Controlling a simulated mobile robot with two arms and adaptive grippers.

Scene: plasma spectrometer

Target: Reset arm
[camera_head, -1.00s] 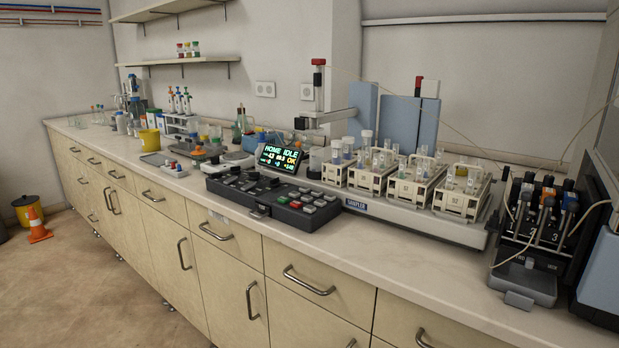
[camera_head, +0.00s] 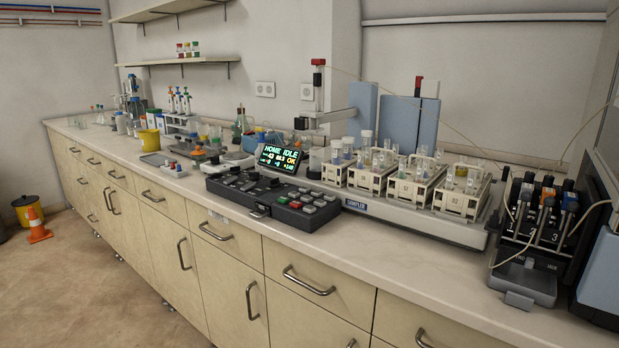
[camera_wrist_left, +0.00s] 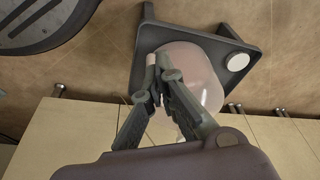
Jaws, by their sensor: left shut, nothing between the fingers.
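My left gripper (camera_wrist_left: 162,82) shows in the left wrist view. Its two dark fingers are closed together at the tips, with nothing between them. Beyond the fingers are a pale pinkish, translucent rounded thing (camera_wrist_left: 200,75) and a dark square frame (camera_wrist_left: 245,45) with a white round spot. I cannot tell whether the fingers touch either one. Neither of my arms shows in the head view. My right gripper is in no view.
The long counter (camera_head: 385,258) holds a control box (camera_head: 272,200) with a lit display (camera_head: 280,158) reading HOME IDLE, a sampler (camera_head: 415,220) with several vial racks, and a pump unit (camera_head: 540,235). Drawer handles (camera_head: 308,281) stick out in front. The floor (camera_head: 75,290) at left is mostly clear.

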